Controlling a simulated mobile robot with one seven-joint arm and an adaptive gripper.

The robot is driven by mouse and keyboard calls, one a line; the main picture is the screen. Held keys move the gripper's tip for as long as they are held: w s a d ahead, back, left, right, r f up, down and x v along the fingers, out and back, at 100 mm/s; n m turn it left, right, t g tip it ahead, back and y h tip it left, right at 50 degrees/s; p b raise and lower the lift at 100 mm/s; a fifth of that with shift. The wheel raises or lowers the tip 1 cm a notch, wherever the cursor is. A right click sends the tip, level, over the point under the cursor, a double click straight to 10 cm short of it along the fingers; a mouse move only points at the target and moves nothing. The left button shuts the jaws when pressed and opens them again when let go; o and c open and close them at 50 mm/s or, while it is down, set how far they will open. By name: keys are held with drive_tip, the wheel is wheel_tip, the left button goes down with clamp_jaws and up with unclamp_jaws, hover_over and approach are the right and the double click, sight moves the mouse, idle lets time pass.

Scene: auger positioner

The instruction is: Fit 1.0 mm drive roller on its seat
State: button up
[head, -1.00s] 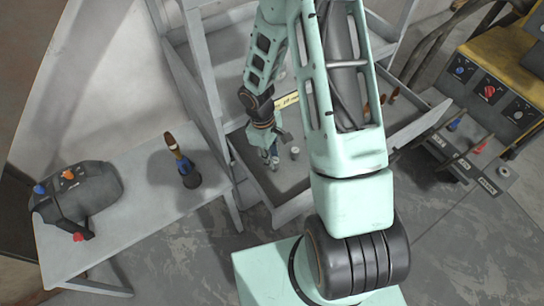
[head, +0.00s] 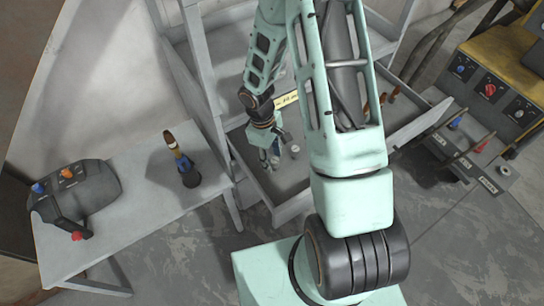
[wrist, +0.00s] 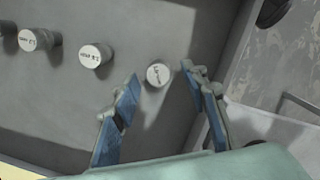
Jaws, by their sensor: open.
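Small round rollers with pale, labelled tops stand in a grey drawer (head: 262,190). In the wrist view one roller (wrist: 158,74) stands between my fingertips, with a second roller (wrist: 90,55) and a third roller (wrist: 28,40) to its left. Their lettering is too small and turned to read surely, so I cannot tell which is 1.0 mm. My gripper (wrist: 159,77) is open and empty, its blue-padded fingers on either side of the nearest roller, apart from it. In the head view my gripper (head: 269,156) is down in the drawer, beside a roller (head: 294,149). I cannot pick out the seat.
The drawer's walls enclose my gripper, and a yellow label (head: 286,100) is behind it. A side table (head: 130,215) at left carries a control pendant (head: 75,190) and a brown-handled tool (head: 180,160). A yellow control box (head: 500,75) and a labelled rack (head: 465,155) stand at right.

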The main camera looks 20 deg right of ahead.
wheel_tip(320, 180, up, 12)
drive_tip(key=w+a, duration=0.1)
drive_tip(key=shift+a, duration=0.2)
drive_tip(key=shift+w, duration=0.1)
idle(0.4)
